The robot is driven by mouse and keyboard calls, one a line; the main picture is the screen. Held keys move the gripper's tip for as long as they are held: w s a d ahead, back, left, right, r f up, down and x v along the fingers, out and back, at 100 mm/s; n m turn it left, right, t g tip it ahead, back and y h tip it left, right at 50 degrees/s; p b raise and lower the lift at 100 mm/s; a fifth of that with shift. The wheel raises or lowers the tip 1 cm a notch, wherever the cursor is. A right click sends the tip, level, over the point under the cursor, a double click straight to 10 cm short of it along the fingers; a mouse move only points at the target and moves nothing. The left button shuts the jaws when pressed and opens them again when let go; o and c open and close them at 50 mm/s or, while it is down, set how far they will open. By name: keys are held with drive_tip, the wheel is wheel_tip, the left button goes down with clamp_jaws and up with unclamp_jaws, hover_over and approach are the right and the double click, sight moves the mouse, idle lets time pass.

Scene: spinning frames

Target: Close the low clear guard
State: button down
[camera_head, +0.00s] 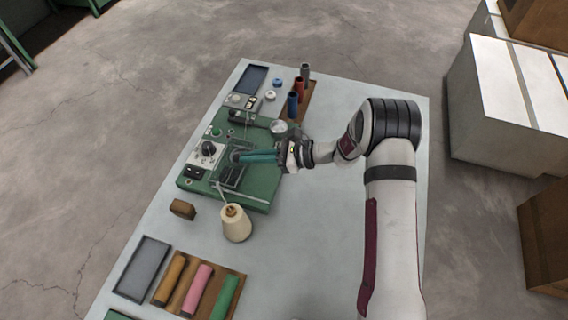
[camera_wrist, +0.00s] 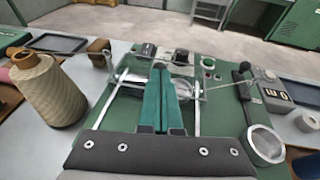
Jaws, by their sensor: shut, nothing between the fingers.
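The green machine (camera_head: 262,190) stands on the table, and its deck also shows in the wrist view (camera_wrist: 222,122). The low clear guard (camera_wrist: 128,77) looks like a see-through panel with pale side arms at the far part of the deck. Its exact angle is hard to tell. In the head view the guard area (camera_head: 230,176) is small and partly covered by my gripper. My gripper (camera_head: 236,157) is shut and empty, its teal fingers reaching left over the machine. In the wrist view the fingertips (camera_wrist: 160,68) overlap the guard; contact cannot be told.
A cream yarn cone (camera_head: 236,226) stands close to the machine's front, with a brown block (camera_head: 183,208) nearby. Upright bobbins (camera_head: 293,104) stand behind. Coloured rolls (camera_head: 197,288) lie at the table's front.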

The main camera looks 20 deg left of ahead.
drive_tip(key=shift+a, duration=0.3)
drive_tip(key=v, duration=1.5)
drive_tip(key=s+d+r+n+g+h, duration=0.1)
drive_tip(key=s+d+r+n+h, duration=0.15)
drive_tip(key=s+r, duration=0.3)
drive_tip(key=s+d+r+n+h, duration=0.2)
drive_tip(key=s+r+n+h, duration=0.25)
drive_tip(key=s, duration=0.25)
drive_tip(key=s+d+n+t+h, duration=0.3)
drive_tip(key=s+d+h, duration=0.2)
drive_tip(key=s+d, duration=0.5)
drive_tip(key=s+r, duration=0.1)
drive_tip(key=s, duration=0.3)
drive_tip(key=shift+n+h, duration=0.3)
drive_tip(key=shift+n, duration=0.1)
